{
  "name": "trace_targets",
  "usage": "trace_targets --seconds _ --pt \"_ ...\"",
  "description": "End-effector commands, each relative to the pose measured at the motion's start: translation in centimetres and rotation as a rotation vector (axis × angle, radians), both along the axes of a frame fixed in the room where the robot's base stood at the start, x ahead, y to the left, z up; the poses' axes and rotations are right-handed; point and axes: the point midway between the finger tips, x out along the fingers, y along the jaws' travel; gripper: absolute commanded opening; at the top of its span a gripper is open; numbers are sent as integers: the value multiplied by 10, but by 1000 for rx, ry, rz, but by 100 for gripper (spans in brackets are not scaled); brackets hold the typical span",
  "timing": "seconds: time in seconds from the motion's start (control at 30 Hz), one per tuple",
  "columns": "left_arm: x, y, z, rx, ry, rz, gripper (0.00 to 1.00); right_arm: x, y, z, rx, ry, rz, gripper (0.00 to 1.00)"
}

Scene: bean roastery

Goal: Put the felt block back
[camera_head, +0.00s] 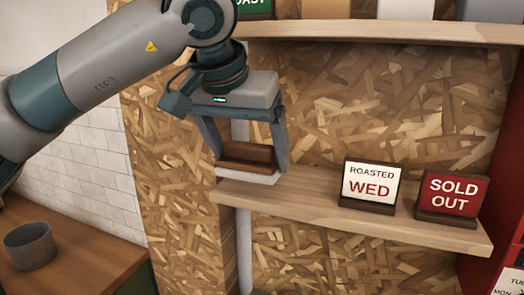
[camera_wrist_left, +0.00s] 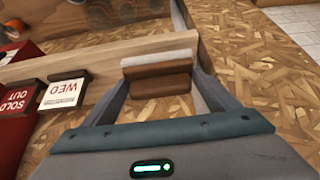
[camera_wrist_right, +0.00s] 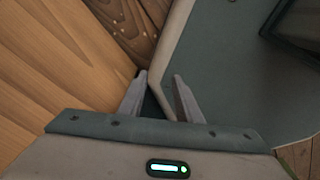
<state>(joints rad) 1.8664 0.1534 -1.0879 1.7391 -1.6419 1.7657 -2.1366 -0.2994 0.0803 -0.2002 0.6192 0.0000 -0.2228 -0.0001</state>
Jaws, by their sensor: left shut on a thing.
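The felt block (camera_head: 246,153), brown wood with a pale felt layer underneath, is between the fingers of my left gripper (camera_head: 245,158). The gripper is shut on it. The block is at the left end of the lower wooden shelf (camera_head: 300,194); I cannot tell whether it touches the shelf. In the left wrist view the block (camera_wrist_left: 158,85) sits between the fingertips, its pale layer toward the shelf. My right gripper (camera_wrist_right: 159,77) shows only in its own wrist view, with its fingers a little apart and nothing between them.
A "ROASTED WED" sign (camera_head: 371,184) and a red "SOLD OUT" sign (camera_head: 451,194) stand on the shelf's right half. Clear shelf lies between the block and the signs. An upper shelf (camera_head: 380,33) overhangs. A grey cup (camera_head: 30,246) stands on a wooden table at lower left.

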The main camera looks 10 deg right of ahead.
Motion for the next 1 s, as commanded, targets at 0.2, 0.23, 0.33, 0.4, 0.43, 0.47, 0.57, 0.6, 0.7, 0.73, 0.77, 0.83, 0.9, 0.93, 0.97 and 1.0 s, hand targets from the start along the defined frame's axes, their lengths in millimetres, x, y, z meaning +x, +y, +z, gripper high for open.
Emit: trace_targets --seconds 0.2,0.23,0.33,0.4,0.43,0.47,0.57,0.6,0.7,0.73,0.77,0.83,0.9,0.93,0.97,1.0 --pt "16 -11 -9 -1 0 0 60 1 -4 10 -3 -3 0 31" --pt "16 -11 -9 -1 -1 0 60 1 -4 10 -3 -3 0 31" --pt "17 -11 -10 -1 -2 0 60 1 -4 9 -3 -3 0 31" --pt "17 -11 -10 -1 -1 0 60 1 -3 9 -3 -4 0 31" --pt "17 -11 -10 -1 -1 0 60 1 -3 9 -3 -4 0 31" --pt "17 -11 -10 -1 -1 0 60 1 -3 9 -3 -4 0 31" --pt "17 -12 -10 -1 -1 0 60 1 -3 10 -2 -4 0 31" --pt "19 -13 -11 -1 0 0 60 1 -2 11 -2 -4 0 31" --pt "25 -18 -14 -1 3 -1 60 1 -1 17 0 -4 -1 31" --pt "28 -20 -16 -1 3 -1 60 1 0 19 1 -4 -1 31" --pt "31 -22 -17 -1 2 -1 60 1 1 21 1 -4 -1 31" --pt "38 -27 -22 0 4 0 60 1 3 25 3 -3 -2 31" --pt "43 -30 -28 0 4 -1 60 1 4 31 5 -4 -3 31" --pt "45 -31 -31 0 4 -1 60 1 5 32 5 -4 -3 31" --pt "47 -32 -33 0 3 -1 60 1 5 33 6 -3 -2 31" --pt "49 -32 -36 -1 2 -1 60 1 5 34 6 -3 -1 31"
